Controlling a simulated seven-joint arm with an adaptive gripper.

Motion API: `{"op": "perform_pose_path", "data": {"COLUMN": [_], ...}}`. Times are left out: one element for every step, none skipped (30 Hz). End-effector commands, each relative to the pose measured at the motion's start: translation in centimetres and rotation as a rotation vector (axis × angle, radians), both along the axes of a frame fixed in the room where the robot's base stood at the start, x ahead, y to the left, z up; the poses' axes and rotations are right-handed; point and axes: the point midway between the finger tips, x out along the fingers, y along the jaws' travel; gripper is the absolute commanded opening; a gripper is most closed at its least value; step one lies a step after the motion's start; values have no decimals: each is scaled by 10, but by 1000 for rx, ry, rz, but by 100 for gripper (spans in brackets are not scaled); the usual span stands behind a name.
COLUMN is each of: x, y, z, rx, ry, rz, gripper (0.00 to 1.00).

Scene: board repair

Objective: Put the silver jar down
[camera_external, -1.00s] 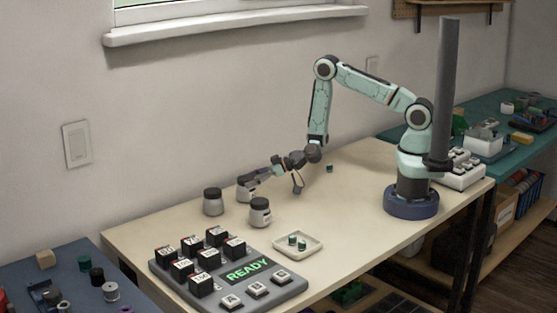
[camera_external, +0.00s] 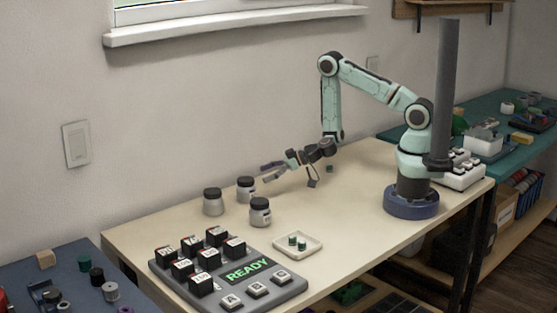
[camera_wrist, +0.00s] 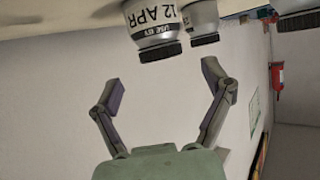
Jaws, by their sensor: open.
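Three silver-grey jars with black lids stand upright on the table: the back jar (camera_external: 246,191), the left jar (camera_external: 212,204) and the front jar (camera_external: 260,214). My gripper (camera_external: 268,173) is open and empty, up and to the right of the back jar and apart from it. In the wrist view the jars appear upside down along the top edge. A jar labelled "12 APR" (camera_wrist: 155,20) is beyond the open fingers (camera_wrist: 162,80), with a second jar (camera_wrist: 202,18) beside it and a third (camera_wrist: 300,12) cut off at the right.
A white tray (camera_external: 314,247) with small green pieces lies in front of the jars. A grey panel (camera_external: 221,286) with black blocks and a READY display is at the front left. The light table (camera_external: 345,215) is clear between the tray and my base.

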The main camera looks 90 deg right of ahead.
Motion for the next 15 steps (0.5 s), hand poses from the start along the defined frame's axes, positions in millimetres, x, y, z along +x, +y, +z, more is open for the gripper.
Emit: {"op": "perform_pose_path", "data": {"x": [-11,-17,-25,-31,-37,-43,-48,-51,-55,-58,-60,-62,-64,-65,-65], "y": [-3,-4,-5,-6,-7,-8,-9,-10,-10,-11,-11,-11,-11,-11,-9], "z": [3,6,10,12,14,17,19,21,22,23,24,25,26,27,30], "rx": [6,6,7,8,9,9,8,7,7,6,4,5,5,4,3], "ry": [6,6,4,5,6,5,3,3,3,4,4,3,2,1,-4], "rz": [-7,-6,-8,-9,-8,-8,-8,-10,-8,-7,-6,-5,-4,-2,8], "gripper": [80,80,80,80,80,80,80,80,80,80,80,80,80,80,80]}}
